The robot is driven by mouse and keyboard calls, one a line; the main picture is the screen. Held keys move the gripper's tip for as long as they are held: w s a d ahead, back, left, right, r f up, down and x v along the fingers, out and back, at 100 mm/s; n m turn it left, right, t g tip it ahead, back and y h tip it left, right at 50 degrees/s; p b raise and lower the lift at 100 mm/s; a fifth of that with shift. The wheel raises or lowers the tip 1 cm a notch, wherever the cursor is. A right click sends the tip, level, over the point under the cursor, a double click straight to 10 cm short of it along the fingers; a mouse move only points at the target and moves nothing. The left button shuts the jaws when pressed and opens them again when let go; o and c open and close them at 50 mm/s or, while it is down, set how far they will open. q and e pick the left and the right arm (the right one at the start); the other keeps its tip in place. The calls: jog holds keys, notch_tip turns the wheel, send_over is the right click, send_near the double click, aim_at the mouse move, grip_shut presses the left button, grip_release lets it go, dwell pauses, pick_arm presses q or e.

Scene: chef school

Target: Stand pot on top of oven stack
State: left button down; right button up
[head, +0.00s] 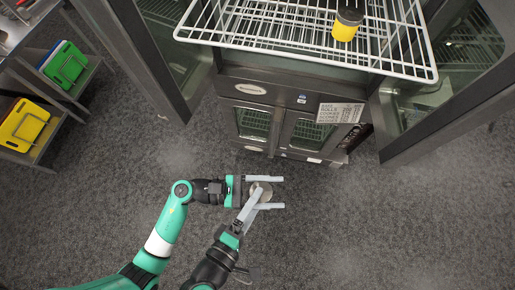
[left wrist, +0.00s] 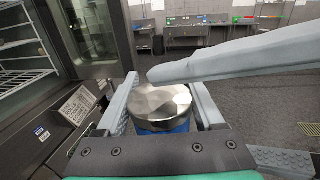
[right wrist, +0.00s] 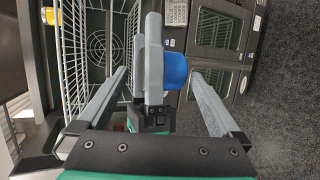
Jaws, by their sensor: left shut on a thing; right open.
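The pot has a shiny faceted metal top and a blue body. It sits between the two fingers of my left gripper (head: 281,193), which is shut on it. In the head view the pot (head: 262,188) is partly covered by fingers. The left wrist view shows the metal top of the pot (left wrist: 165,103), and the right wrist view shows its blue body (right wrist: 175,70). My right gripper (head: 257,198) is open, its fingers spread on either side of the left gripper and pot; contact is unclear. The oven stack (head: 262,88) stands beyond both grippers. Its top is not clearly seen.
A wire rack (head: 262,27) juts out between the open oven doors (head: 408,107). A yellow item with a dark top (head: 345,25) stands on it. Shelves with a green item (head: 68,66) and a yellow item (head: 22,128) are at left. The grey floor is clear.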

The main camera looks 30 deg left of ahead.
jog(key=shift+x, duration=1.1)
jog(key=c, duration=1.1)
pick_arm(q)
jog(key=shift+c, duration=2.2)
grip_release()
pick_arm(e)
jog(key=shift+r, duration=0.1)
jog(key=shift+c, duration=0.6)
pick_arm(q)
jog(key=shift+o, duration=1.3)
pick_arm(e)
jog(key=c, duration=0.3)
pick_arm(q)
jog(key=shift+o, duration=0.9)
pick_arm(e)
grip_shut()
pick_arm(q)
jog(key=v, duration=1.2)
